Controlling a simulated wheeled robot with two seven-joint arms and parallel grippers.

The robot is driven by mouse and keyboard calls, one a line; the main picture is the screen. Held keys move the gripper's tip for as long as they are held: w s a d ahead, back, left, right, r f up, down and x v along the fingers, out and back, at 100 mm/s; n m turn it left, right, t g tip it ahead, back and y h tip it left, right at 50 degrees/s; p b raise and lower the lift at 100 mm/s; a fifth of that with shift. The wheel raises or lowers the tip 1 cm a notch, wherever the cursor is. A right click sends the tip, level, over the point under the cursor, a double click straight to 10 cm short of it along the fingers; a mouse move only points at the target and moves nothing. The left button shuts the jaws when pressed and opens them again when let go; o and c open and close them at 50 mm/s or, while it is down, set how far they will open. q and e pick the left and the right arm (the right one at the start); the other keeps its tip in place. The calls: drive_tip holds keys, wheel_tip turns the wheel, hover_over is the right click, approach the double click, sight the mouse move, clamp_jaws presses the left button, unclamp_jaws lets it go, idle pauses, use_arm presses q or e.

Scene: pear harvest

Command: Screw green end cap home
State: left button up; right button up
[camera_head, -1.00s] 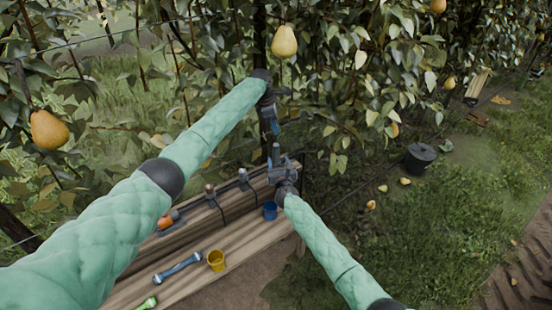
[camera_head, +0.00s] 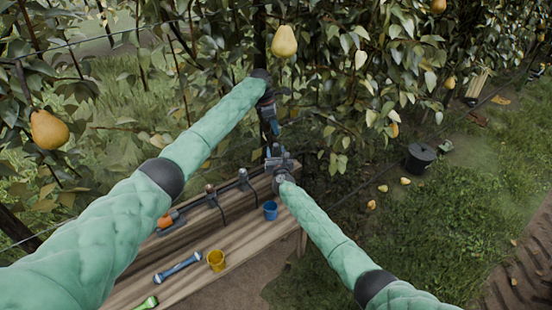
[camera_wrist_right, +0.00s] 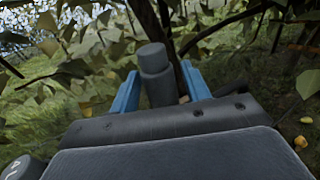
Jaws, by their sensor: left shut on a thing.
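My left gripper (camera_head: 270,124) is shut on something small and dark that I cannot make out. It points down, just above my right gripper (camera_head: 279,160). In the right wrist view a grey cylinder (camera_wrist_right: 156,76) with a narrower collar stands upright between the two blue fingers of the right gripper (camera_wrist_right: 160,92). The fingers flank it closely, but I cannot tell whether they press on it. A bright green piece (camera_head: 147,303) lies at the bottom edge of the head view, partly cut off. I cannot tell whether any green cap is at the grippers.
A wooden bench (camera_head: 245,243) runs below my arms. It bears a yellow cup (camera_head: 216,261), a blue cup (camera_head: 270,211), a blue-grey tool (camera_head: 178,267) and an orange-ended piece (camera_head: 167,220). Pears and leafy branches hang behind. A dark bucket (camera_head: 419,160) stands on the grass at right.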

clamp_jaws()
use_arm(q)
hover_over(277, 145)
drive_tip(key=shift+a+f, duration=0.2)
drive_tip(key=shift+f, duration=1.05)
drive_tip(key=shift+a+f, duration=0.15)
drive_tip(key=shift+f, duration=1.05)
drive_tip(key=shift+f, duration=0.1)
drive_tip(key=shift+f, duration=0.8)
drive_tip(key=shift+f, duration=0.55)
